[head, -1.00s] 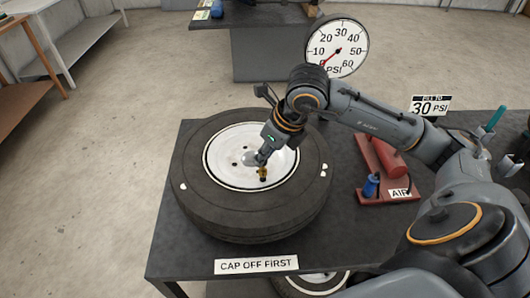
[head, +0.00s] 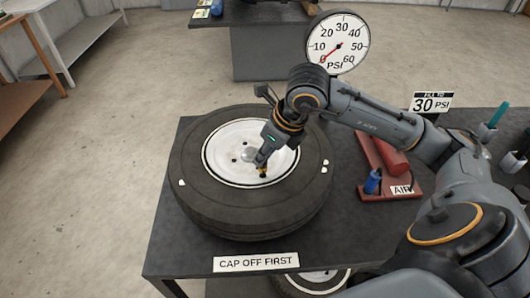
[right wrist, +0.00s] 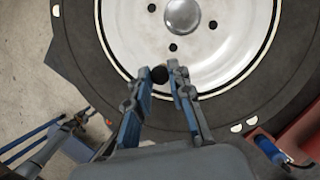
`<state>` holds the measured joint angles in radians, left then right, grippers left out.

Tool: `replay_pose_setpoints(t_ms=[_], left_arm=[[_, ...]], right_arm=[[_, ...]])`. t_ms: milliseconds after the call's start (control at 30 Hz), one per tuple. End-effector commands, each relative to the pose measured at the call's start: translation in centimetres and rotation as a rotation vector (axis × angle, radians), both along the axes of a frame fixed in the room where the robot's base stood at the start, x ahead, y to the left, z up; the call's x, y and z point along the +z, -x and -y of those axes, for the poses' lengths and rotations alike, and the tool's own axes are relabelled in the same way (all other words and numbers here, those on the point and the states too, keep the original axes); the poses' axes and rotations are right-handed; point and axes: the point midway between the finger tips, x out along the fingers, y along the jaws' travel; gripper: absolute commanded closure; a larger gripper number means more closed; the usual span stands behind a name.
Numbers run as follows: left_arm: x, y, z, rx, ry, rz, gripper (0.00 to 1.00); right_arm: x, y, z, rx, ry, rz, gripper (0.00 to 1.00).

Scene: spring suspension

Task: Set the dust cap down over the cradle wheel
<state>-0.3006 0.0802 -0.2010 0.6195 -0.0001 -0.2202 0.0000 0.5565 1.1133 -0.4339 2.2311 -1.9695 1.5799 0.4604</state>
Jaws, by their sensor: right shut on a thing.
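The cradle wheel (head: 182,205) lies flat on the dark table, a black tyre around a white rim; it also shows in the right wrist view (right wrist: 238,62). My right gripper (head: 262,167) points down at the near right part of the rim. Its fingertips (right wrist: 160,77) are shut on a small black dust cap (right wrist: 159,74). In the head view the cap is a tiny dark spot at the fingertips, beside a bit of brass colour at the valve. I cannot tell whether cap and valve touch. My left gripper is out of view.
A round PSI gauge (head: 338,42) reads near 0 behind the table. A red air unit (head: 388,160) with a blue part (head: 372,181) stands right of the wheel. A "CAP OFF FIRST" sign (head: 255,262) is at the front edge. Another wheel (head: 318,278) is below.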

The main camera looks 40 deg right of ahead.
Motion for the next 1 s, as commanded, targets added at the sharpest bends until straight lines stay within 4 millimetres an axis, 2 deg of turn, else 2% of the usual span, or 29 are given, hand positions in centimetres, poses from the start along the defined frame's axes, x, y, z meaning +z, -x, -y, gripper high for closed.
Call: replay_pose_setpoints(t_ms=[300, 633, 667, 767, 1000], left_arm=[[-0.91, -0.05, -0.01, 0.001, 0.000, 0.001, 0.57], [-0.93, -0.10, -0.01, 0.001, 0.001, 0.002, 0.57], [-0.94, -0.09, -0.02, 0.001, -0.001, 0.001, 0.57], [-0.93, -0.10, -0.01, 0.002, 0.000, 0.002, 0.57], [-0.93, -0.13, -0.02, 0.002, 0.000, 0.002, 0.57]], right_arm=[[-0.87, 0.00, 0.01, 0.000, 0.000, 0.000, 0.96], [-0.94, 0.03, 0.00, 0.000, 0.001, -0.002, 0.96], [-0.94, 0.03, 0.00, 0.000, 0.001, -0.002, 0.74], [-0.94, 0.03, 0.00, 0.000, 0.001, -0.002, 0.53], [-0.91, 0.01, -0.01, 0.000, 0.000, -0.001, 0.53]])
